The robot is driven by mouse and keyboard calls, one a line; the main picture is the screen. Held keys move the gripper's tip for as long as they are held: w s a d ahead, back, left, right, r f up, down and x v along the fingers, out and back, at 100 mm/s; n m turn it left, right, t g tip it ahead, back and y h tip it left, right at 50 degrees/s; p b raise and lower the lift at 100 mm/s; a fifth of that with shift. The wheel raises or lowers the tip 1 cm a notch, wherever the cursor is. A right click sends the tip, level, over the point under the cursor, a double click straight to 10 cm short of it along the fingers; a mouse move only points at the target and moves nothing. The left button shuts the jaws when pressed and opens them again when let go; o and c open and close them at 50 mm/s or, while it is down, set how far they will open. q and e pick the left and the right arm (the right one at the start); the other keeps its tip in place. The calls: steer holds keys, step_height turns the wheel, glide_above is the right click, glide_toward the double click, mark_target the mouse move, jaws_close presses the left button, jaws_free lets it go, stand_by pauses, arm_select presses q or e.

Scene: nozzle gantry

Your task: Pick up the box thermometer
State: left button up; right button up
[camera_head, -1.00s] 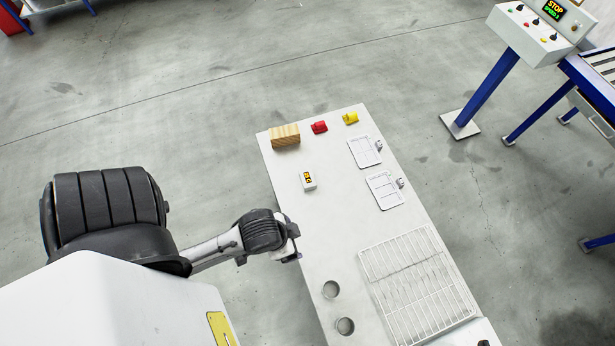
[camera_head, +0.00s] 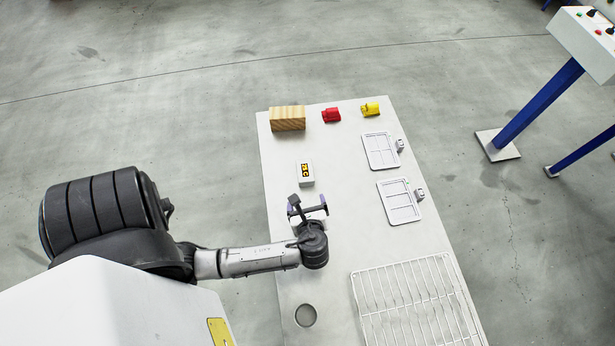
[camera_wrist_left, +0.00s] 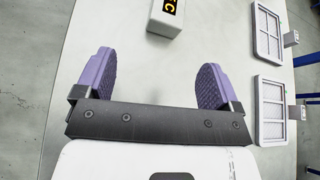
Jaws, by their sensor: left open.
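The box thermometer (camera_head: 306,173) is a small white box with an orange-on-black display on top. It sits on the white table, left of its middle. It also shows at the top of the left wrist view (camera_wrist_left: 166,18), cut off by the frame edge. My left gripper (camera_head: 308,210) is over the table, just on the near side of the thermometer. Its two purple-padded fingers are apart with nothing between them, as the left wrist view (camera_wrist_left: 152,75) shows. The thermometer lies ahead of the fingertips, not between them. My right gripper is not in view.
A wooden block (camera_head: 287,119), a red piece (camera_head: 331,115) and a yellow piece (camera_head: 371,109) stand along the table's far edge. Two framed trays (camera_head: 381,151) (camera_head: 399,201) lie on the right. A wire rack (camera_head: 413,300) and a round ring (camera_head: 306,315) are nearer.

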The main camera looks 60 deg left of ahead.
mark_target(306, 175)
arm_select(q)
steer(key=shift+w+a+f+m+y+b, duration=0.3)
steer(key=shift+w+f+m+y+b, duration=0.15)
steer(key=shift+w+f+m, duration=0.25)
steer(key=x, duration=0.7)
steer(key=shift+a, duration=0.2)
steer(key=shift+w+r+b+x, duration=0.15)
steer(key=shift+b+x, duration=0.1)
steer(key=shift+x, duration=1.05)
steer(key=shift+w+r+b+x, duration=0.1)
steer(key=shift+w+b+x, duration=0.15)
steer(key=shift+x, duration=1.1)
steer(key=shift+w+a+f, duration=0.1)
steer(key=shift+a+f, duration=0.05)
steer(key=shift+a, duration=0.3)
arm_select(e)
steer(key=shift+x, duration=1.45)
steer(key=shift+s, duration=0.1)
arm_select(q)
steer(key=c, duration=1.2)
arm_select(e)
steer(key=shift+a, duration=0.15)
